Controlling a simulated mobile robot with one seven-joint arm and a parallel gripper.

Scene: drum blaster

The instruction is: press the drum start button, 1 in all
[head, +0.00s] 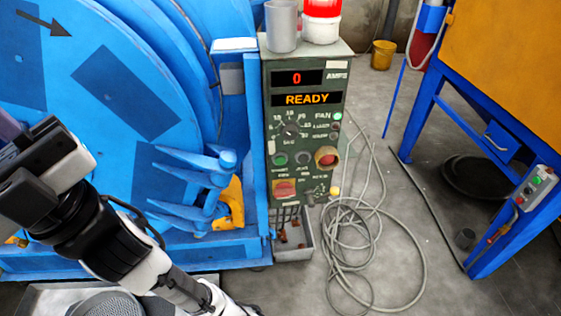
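The green control panel (308,180) stands upright right of the blue drum machine, its face toward me. A round green button (279,159) sits at the left of its button row. The small label under it seems to read start, but is too blurred to be sure. Beside it are a dark button (303,159) and a red mushroom button (326,157) on a yellow surround. The displays above read "0" AMPS and "READY". My gripper (40,178) is at the far left, in front of the drum and well away from the panel. Its fingertips cannot be made out.
The blue drum (125,85) fills the left, with blue prongs (195,180) jutting out left of the panel. Loose cable (375,290) coils on the floor. A blue-legged orange machine (510,50) stands right.

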